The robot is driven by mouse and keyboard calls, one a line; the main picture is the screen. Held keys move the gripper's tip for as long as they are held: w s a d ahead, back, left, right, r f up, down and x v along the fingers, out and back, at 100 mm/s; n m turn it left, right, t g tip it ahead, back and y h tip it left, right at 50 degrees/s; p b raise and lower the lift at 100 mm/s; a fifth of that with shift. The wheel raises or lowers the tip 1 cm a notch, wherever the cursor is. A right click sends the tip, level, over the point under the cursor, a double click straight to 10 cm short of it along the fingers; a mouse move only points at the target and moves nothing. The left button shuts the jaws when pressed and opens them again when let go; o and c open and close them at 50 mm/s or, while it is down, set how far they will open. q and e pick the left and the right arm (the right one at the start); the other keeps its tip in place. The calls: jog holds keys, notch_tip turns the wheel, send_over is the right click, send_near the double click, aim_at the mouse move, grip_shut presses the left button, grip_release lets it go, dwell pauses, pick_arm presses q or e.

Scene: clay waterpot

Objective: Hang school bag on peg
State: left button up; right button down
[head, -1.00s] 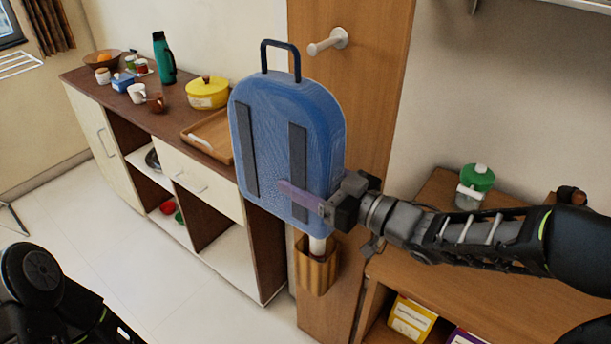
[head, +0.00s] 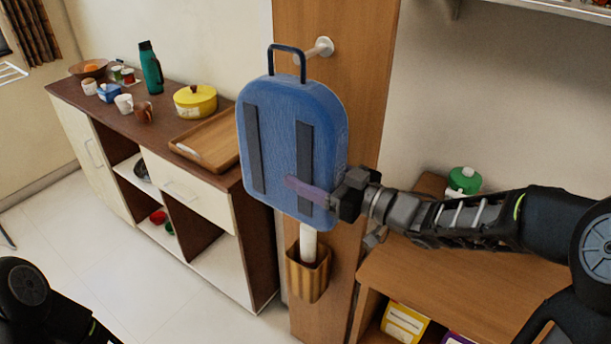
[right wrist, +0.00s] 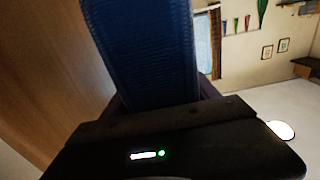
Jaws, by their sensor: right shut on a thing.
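The blue school bag (head: 280,140) is upright in the air in front of the wooden panel, with two dark straps facing me. Its dark loop handle (head: 287,47) is on top. The white peg (head: 324,46) sticks out of the panel; its tip overlaps the right side of the loop in the head view, and I cannot tell if it passes through. My right gripper (head: 308,190) is shut on the bag's lower right edge. The bag (right wrist: 140,50) also fills the middle of the right wrist view. My left gripper is not in view; only part of my left arm shows.
A brown holder (head: 308,275) with a white rod hangs on the wooden panel (head: 365,100) below the bag. A sideboard (head: 200,200) on the left bears a tray (head: 208,142), yellow pot (head: 195,100) and green bottle (head: 151,70). A wooden shelf unit (head: 450,290) stands below my right arm.

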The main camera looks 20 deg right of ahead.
jog(key=w+d, duration=0.2)
jog(key=d, duration=0.1)
jog(key=w+d, duration=0.1)
jog(key=shift+w+d+f, duration=0.25)
jog(key=shift+w+f, duration=0.05)
jog(key=shift+f, duration=0.05)
dwell(0.4)
jog(key=shift+d+f, duration=0.15)
jog(key=shift+d, duration=0.05)
dwell(0.5)
